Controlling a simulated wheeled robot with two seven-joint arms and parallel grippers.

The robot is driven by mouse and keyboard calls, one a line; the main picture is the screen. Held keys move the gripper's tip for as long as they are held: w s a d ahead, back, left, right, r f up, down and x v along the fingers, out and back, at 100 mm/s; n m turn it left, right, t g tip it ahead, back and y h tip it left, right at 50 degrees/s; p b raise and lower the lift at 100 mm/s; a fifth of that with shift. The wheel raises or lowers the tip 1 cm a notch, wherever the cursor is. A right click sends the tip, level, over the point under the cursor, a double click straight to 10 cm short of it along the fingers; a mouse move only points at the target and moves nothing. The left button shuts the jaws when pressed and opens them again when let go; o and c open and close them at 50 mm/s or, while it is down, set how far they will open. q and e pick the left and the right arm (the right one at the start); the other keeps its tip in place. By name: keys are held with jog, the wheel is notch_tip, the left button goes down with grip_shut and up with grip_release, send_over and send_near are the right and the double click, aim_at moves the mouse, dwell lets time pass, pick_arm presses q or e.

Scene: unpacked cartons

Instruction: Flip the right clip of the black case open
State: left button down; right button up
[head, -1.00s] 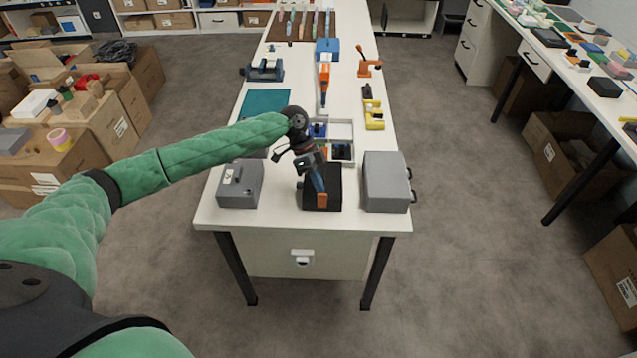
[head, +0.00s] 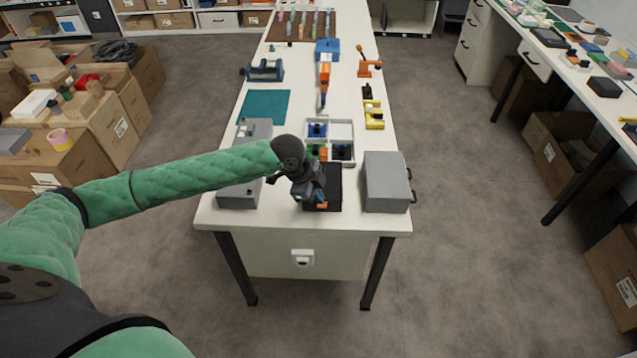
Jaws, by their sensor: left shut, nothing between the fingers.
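The black case (head: 335,184) lies near the front edge of the white table, between two grey boxes. My left gripper (head: 309,198) is shut and empty, low over the left front part of the case. It hides that part, and I cannot tell whether it touches the case. A small orange piece (head: 322,206) shows at the case's front, beside the fingers. I cannot tell whether it is a clip, and the state of the right clip is not clear. My right gripper is not in view.
A grey box (head: 385,182) stands close on the right. Another grey box (head: 238,195) stands on the left, partly under my left arm. A white divided tray (head: 342,131) lies behind the case. A teal mat (head: 264,105) lies farther back.

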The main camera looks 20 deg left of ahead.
pick_arm(q)
jog(key=shift+s, duration=0.25)
jog(key=shift+w+f, duration=0.1)
jog(key=shift+w, duration=0.1)
jog(key=shift+w+a+f, duration=0.15)
jog(key=shift+w+f, duration=0.1)
jog(key=shift+w, duration=0.3)
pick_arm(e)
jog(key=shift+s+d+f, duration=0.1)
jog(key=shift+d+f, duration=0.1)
